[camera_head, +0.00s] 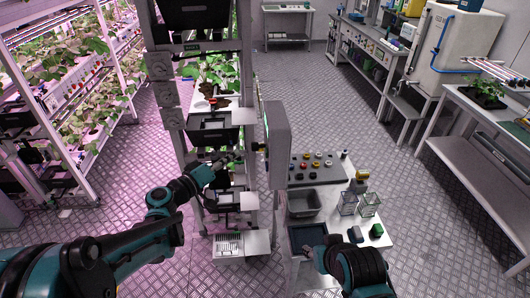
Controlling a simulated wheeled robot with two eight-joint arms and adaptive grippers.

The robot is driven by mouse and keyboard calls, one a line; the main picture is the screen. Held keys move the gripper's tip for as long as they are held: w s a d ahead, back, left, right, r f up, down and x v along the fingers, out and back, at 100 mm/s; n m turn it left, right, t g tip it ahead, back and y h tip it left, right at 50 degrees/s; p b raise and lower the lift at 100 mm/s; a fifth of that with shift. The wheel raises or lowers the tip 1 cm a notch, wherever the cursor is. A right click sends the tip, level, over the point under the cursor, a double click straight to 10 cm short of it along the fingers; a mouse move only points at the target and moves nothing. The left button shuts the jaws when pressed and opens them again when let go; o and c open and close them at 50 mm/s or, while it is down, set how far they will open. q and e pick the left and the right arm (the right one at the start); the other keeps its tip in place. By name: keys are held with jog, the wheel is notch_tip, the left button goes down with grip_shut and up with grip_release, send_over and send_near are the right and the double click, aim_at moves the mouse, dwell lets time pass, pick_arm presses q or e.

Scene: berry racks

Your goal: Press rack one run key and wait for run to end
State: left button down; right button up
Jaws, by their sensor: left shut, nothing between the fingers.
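A tall grey rack (150,20) with dark trays and green plants stands just left of centre. A grey upright panel box (278,145) is fixed at its right side; its face is seen edge-on with a green glow, so I cannot make out a run key. My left gripper (218,165) is shut and empty, in front of the rack's middle level, left of the panel box. I cannot tell whether it touches anything. My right gripper (322,256) is low over the front of the small cart, partly hidden by its own wrist; its fingers are unclear.
The cart (375,240) holds a dark board with coloured knobs (318,166), a grey bin (304,203) and clear containers (348,203). Plant shelves (120,60) line the left. A metal bench (480,135) stands at right. The floor between is clear.

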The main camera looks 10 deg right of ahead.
aim_at(267, 153)
pick_arm(q)
jog(key=d, duration=0.6)
jog(key=shift+d, duration=0.25)
dwell(1.2)
jog(key=shift+d, duration=0.3)
jog(key=shift+d, duration=0.45)
dwell(0.7)
jog(key=shift+a, duration=0.9)
